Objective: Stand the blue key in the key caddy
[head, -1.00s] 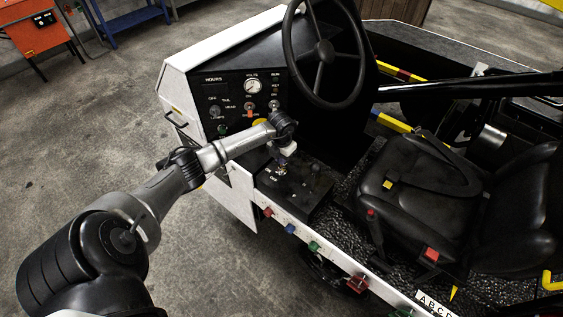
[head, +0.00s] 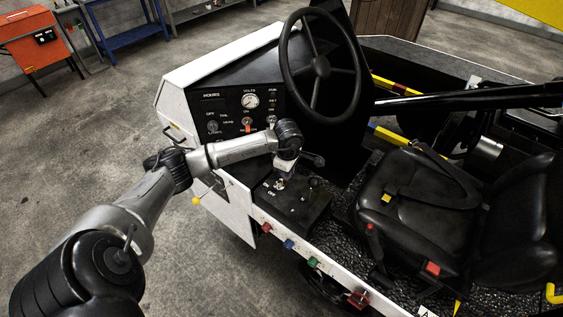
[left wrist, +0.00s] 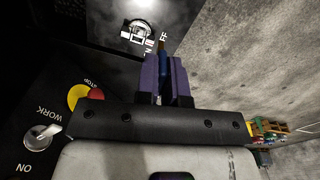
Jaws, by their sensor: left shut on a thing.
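In the head view my left arm reaches from the left over the vehicle's side console. Its gripper (head: 288,164) is just above the black switch panel. In the left wrist view the purple fingers (left wrist: 166,82) are shut on a narrow dark blue piece with a brownish tip, which looks like the blue key (left wrist: 161,52). The key's tip points toward a round switch (left wrist: 138,32) marked with ON/OFF lettering; the gap between them is unclear. I cannot make out the key caddy for certain; a white label with an A (head: 425,311) is cut off at the bottom edge. My right gripper is not in view.
A steering wheel (head: 320,65) and a black seat (head: 415,200) lie right of the console. Coloured blocks, including a blue one (head: 289,244), line the white side ledge. A red-and-yellow stop button (left wrist: 85,96) and a toggle (left wrist: 42,136) are near the gripper.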

